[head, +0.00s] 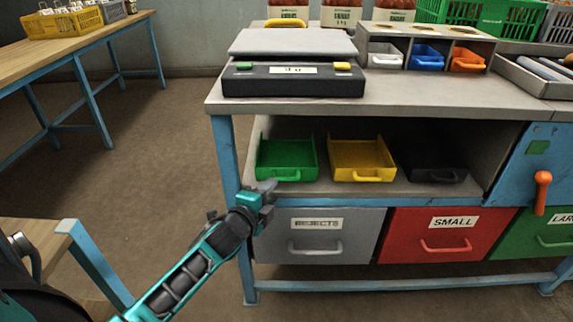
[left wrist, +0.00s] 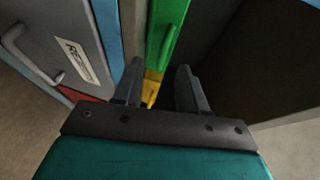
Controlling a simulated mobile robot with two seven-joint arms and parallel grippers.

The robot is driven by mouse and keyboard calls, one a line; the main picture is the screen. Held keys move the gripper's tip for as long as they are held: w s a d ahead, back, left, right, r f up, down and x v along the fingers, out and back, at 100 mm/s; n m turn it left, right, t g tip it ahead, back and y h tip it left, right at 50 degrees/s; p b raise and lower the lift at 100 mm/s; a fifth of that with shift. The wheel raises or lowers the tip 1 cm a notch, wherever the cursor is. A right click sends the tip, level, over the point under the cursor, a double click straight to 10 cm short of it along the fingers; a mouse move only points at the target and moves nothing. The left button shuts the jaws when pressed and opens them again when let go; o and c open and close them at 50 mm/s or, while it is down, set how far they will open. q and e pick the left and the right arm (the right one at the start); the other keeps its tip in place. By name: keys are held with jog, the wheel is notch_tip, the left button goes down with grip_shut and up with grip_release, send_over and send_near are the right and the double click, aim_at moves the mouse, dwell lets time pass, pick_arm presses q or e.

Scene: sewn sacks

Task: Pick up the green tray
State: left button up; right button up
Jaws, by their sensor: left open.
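The green tray (head: 285,158) sits on the shelf under the bench top, at the shelf's left end, with its handle toward me. My left gripper (head: 264,188) is open and empty at the shelf's front edge, just left of and below the tray's front. In the left wrist view the green tray (left wrist: 160,30) lies beyond the open fingers of my left gripper (left wrist: 158,86), its handle above the gap between them. No contact between fingers and tray can be made out. My right gripper is not in view.
A yellow tray (head: 361,158) and a dark tray (head: 433,163) stand right of the green one. A blue bench leg (head: 226,160) is close left of my gripper. Below are the grey rejects drawer (head: 318,236) and red drawer (head: 440,235). A scale (head: 293,80) stands above.

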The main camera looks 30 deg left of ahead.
pick_arm(q)
jog(key=shift+r+b+x, duration=0.1)
jog(key=shift+b+x, duration=0.45)
jog(key=shift+x, duration=0.95)
jog(key=shift+r+b+x, duration=0.15)
jog(key=shift+b+x, duration=0.35)
jog(key=shift+x, duration=0.95)
jog(key=shift+a, duration=0.2)
grip_shut()
